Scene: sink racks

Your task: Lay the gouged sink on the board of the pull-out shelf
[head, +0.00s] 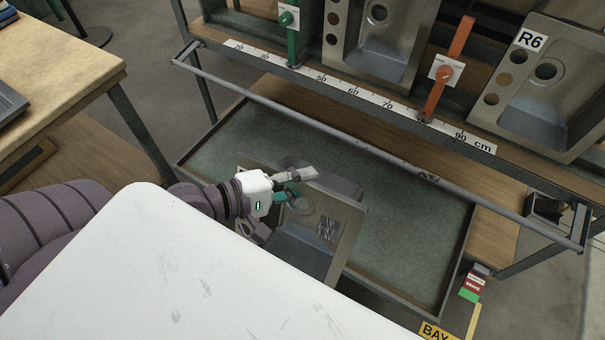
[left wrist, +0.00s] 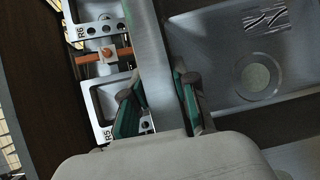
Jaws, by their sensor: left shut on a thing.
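The gouged sink (head: 342,240) is a grey metal sink with a dark scratched patch on its surface. In the head view it is over the near part of the pull-out shelf's grey-green board (head: 405,220). My left gripper (head: 288,186) is shut on the sink's rim. In the left wrist view the rim runs between the green-padded fingers (left wrist: 160,100), with the sink's bowl, drain and scratched patch (left wrist: 267,20) to the right. The near part of the sink is hidden behind my white body. I cannot tell whether it touches the board. My right gripper is out of view.
A grey rail (head: 300,112) crosses above the board. Behind it is a rack with a cm scale (head: 345,88), a green stop (head: 291,35), an orange stop (head: 450,65) and sinks, one labelled R6 (head: 545,85). Bare board lies right of the held sink. A wooden table (head: 65,65) stands left.

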